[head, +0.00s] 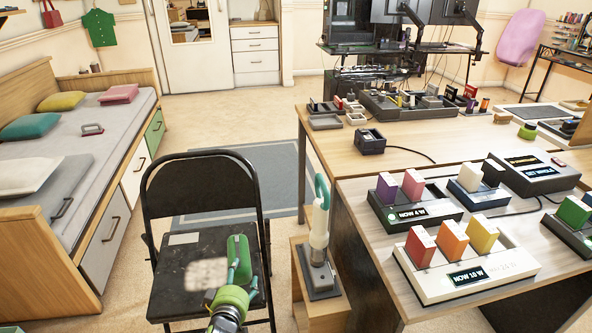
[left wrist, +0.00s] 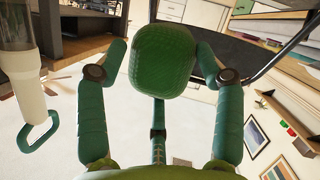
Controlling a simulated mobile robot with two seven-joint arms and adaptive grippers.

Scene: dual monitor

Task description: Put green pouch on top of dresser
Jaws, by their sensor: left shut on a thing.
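The green pouch (head: 238,252) is a rounded dark green block above the seat of the black folding chair in the head view. My left gripper (head: 243,277) is shut on it from the near side. In the left wrist view the pouch (left wrist: 163,55) sits between the two teal fingertips, which touch its sides. A white chest of drawers, likely the dresser (head: 255,62), stands against the back wall beside the door, with a small object on its top (head: 262,12). My right gripper is not in view.
The black folding chair (head: 203,164) stands directly ahead. A bed (head: 98,155) is on the left and desks (head: 428,140) with devices are on the right. A white bottle-like device (head: 319,225) stands on a low wooden stand. Open floor (head: 215,118) lies beyond the chair.

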